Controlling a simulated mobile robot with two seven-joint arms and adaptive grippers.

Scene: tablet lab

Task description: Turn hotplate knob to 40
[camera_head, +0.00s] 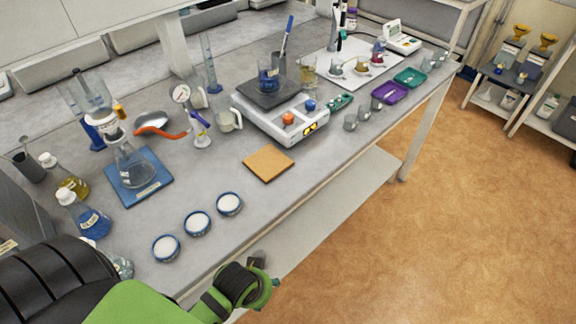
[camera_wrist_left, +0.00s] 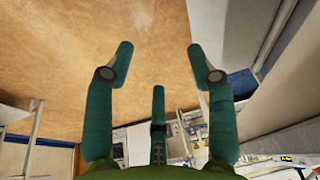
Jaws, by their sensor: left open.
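The hotplate (camera_head: 272,119) is a white box with a dark top plate, standing on the grey bench. Its front bears an orange knob (camera_head: 288,118), a blue knob (camera_head: 310,105) and a small yellow display (camera_head: 310,128); the reading and knob marks are too small to read. A beaker (camera_head: 268,78) with blue liquid stands on the plate. My left gripper (camera_head: 262,282) is beyond the bench's near edge, well apart from the hotplate. In the left wrist view the left gripper (camera_wrist_left: 158,62) has its fingers spread, with nothing between them. My right gripper is not seen.
An orange-brown square pad (camera_head: 268,163) lies in front of the hotplate. Several small bowls (camera_head: 197,223) line the near edge. Purple (camera_head: 391,92) and green trays (camera_head: 410,77) lie right. Floor beside the bench is clear.

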